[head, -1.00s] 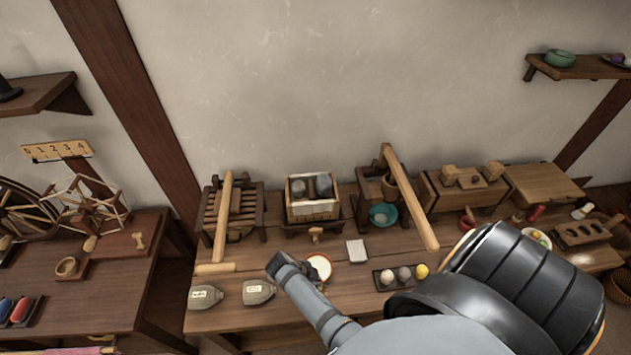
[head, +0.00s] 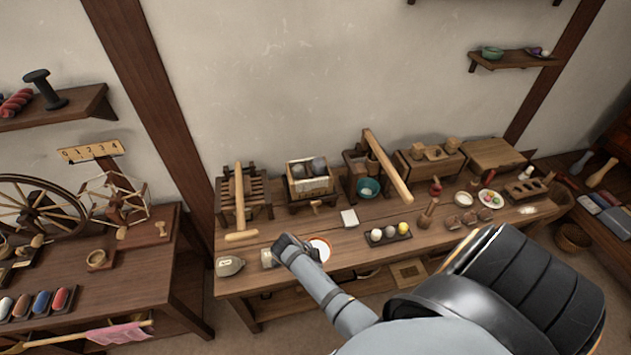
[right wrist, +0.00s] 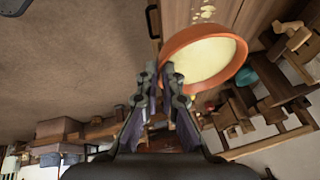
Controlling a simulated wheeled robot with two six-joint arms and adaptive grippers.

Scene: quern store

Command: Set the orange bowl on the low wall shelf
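The orange bowl (right wrist: 203,55) fills the upper middle of the right wrist view, with a pale cream inside. In the head view the bowl (head: 320,249) shows as a pale round with an orange edge, over the front of the long table. My right gripper (head: 292,247) is beside it on the left; in the wrist view its fingers (right wrist: 172,76) are closed together on the bowl's rim. A low wall shelf (head: 515,61) hangs at the upper right, holding a green bowl (head: 492,53) and a small plate of items. My left gripper is not in view.
The long table (head: 345,260) carries wooden presses, a tray of balls (head: 388,234), two grey flasks and small bowls. A higher shelf edge shows above the wall shelf. A spinning wheel (head: 40,215) stands on the left table. The wall shelf's middle has some free room.

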